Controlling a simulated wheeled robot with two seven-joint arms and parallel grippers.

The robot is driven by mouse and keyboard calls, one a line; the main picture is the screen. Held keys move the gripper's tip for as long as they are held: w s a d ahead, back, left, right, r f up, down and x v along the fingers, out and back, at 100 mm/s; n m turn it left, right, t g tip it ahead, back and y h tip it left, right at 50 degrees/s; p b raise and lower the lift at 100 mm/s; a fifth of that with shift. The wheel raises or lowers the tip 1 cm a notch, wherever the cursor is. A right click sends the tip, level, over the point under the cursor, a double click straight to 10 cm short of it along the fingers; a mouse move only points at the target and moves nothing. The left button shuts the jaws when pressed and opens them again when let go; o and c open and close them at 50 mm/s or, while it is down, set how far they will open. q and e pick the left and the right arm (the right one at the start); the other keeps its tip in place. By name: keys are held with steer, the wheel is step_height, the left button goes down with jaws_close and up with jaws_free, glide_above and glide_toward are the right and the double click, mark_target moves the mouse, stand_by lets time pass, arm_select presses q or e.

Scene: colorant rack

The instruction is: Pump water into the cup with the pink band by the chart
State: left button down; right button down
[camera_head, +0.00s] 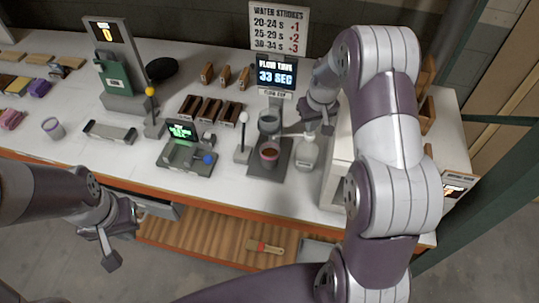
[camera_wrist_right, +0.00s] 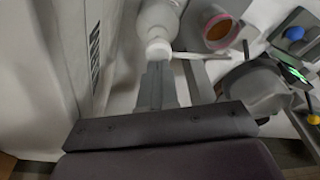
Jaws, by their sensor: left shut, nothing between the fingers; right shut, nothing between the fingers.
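The cup with the pinkish band (camera_head: 269,155) holds brown-orange liquid and stands on a dark plate (camera_head: 284,168) below the flow cup (camera_head: 269,119). It also shows in the right wrist view (camera_wrist_right: 217,32). A whitish pump bottle (camera_head: 307,155) stands just right of it; its white head and spout show in the right wrist view (camera_wrist_right: 158,48), the spout pointing toward the cup. My right gripper (camera_head: 325,127) is shut and empty at the pump head; I cannot tell whether it touches. My left gripper (camera_head: 110,262) is shut and empty, in front of the counter.
The chart (camera_head: 279,30) lists water strokes: 20-24 s +1, 25-29 s +2, 30-34 s +3. The display (camera_head: 276,75) below reads 33 SEC. A scale (camera_head: 187,154) and a white-knobbed lever (camera_head: 243,140) stand left of the cup. A pale box (camera_head: 338,165) stands close right of the bottle.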

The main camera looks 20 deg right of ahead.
steer(key=shift+f, duration=0.1)
steer(key=shift+f+b, duration=1)
steer(key=shift+f, duration=0.35)
steer(key=shift+s, duration=0.1)
steer(key=shift+r+p, duration=1.05)
steer(key=shift+r, duration=0.35)
